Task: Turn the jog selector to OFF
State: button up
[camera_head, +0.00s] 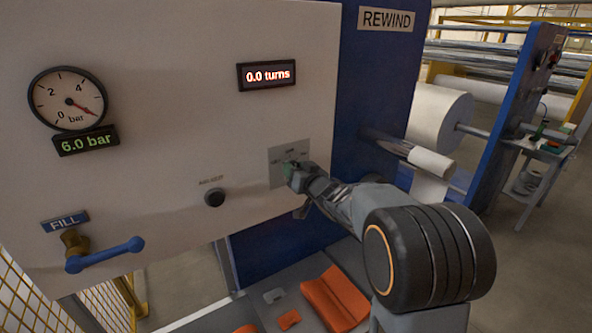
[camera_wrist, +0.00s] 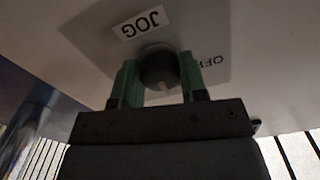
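The jog selector (camera_wrist: 159,66) is a dark round knob on a grey plate on the pale panel. In the wrist view the JOG label (camera_wrist: 142,22) lies above the knob, upside down, and the OFF lettering (camera_wrist: 209,61) lies to its right. A light mark shows on the knob's lower part; I cannot tell which setting it indicates. My gripper (camera_wrist: 160,75) has its two green fingers on either side of the knob, and both look in contact with it. In the head view my gripper (camera_head: 291,170) hides the knob and part of its plate (camera_head: 287,152).
Left of the plate is a black adjust knob (camera_head: 214,197). Further left are a blue FILL lever (camera_head: 104,254) and a pressure gauge (camera_head: 68,98). A display reading 0.0 turns (camera_head: 266,75) is above. Orange pieces (camera_head: 335,298) lie below.

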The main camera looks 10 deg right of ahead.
jog(key=c, duration=0.4)
jog(key=shift+f+b, duration=0.1)
jog(key=shift+b, duration=0.25)
jog(key=n+b, duration=0.3)
jog(key=shift+f, duration=0.15)
jog(key=n+b, duration=0.3)
jog(key=n, duration=0.1)
jog(key=shift+n, duration=0.4)
jog(key=shift+d+r+n+b, duration=0.1)
jog(key=shift+r+n+b, duration=0.1)
jog(key=shift+n+b, duration=1.55)
jog(key=shift+n+p, duration=0.3)
jog(key=shift+n, duration=0.15)
jog(key=o, duration=0.9)
jog(key=shift+o, duration=0.2)
